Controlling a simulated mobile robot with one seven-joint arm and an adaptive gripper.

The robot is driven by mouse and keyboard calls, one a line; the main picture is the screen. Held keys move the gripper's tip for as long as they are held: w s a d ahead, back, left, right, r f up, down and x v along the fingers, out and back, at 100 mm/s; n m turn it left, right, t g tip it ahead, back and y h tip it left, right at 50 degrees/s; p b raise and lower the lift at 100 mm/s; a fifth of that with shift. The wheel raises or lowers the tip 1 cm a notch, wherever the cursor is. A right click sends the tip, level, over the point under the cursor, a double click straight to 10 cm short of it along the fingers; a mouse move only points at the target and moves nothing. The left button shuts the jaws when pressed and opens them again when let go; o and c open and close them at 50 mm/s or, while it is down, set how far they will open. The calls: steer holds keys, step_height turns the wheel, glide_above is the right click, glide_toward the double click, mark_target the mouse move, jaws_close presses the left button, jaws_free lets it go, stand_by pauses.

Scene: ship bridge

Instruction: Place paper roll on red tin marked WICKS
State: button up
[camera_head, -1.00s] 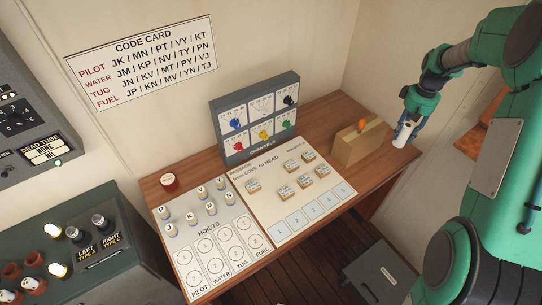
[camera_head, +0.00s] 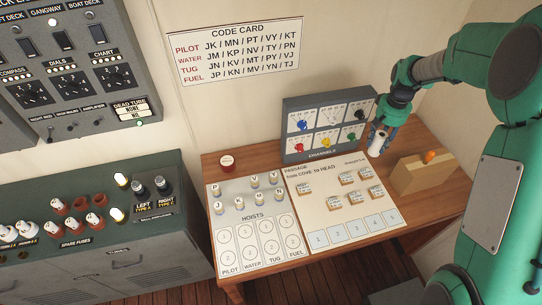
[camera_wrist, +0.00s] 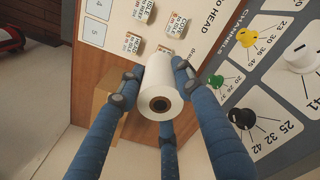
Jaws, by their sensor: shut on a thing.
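The white paper roll (camera_wrist: 163,90) is held between the blue fingers of my gripper (camera_wrist: 155,85) in the wrist view, its hollow end facing the camera. In the head view the paper roll (camera_head: 377,142) hangs below my gripper (camera_head: 384,128), above the right part of the desk, near the channels box. The red tin (camera_head: 227,163) with a pale top stands at the back left of the desk, well to the left of my gripper. Its marking is too small to read.
The channels box (camera_head: 328,125) with coloured knobs stands between the tin and my gripper. A wooden block (camera_head: 422,174) with an orange knob is at the right. Several pegs stand on the hoists sheet (camera_head: 250,250), and tiles lie on the passage sheet (camera_head: 345,232).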

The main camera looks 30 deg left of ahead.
steer(key=s+a+p, duration=0.1)
steer(key=s+a, duration=0.9)
steer(key=a, duration=0.4)
steer(key=s+a+p, duration=0.1)
steer(key=s+a, duration=1)
steer(key=a, duration=0.3)
steer(key=s+a+p, duration=0.2)
steer(key=s+a, duration=0.8)
steer(key=a, duration=0.4)
step_height(320, 180, down, 11)
steer(key=shift+m, duration=0.3)
steer(key=shift+w, duration=0.1)
steer(key=w+a+f+p, duration=0.1)
steer(key=w+a, duration=0.8)
steer(key=a, duration=0.4)
steer(key=shift+f, duration=0.2)
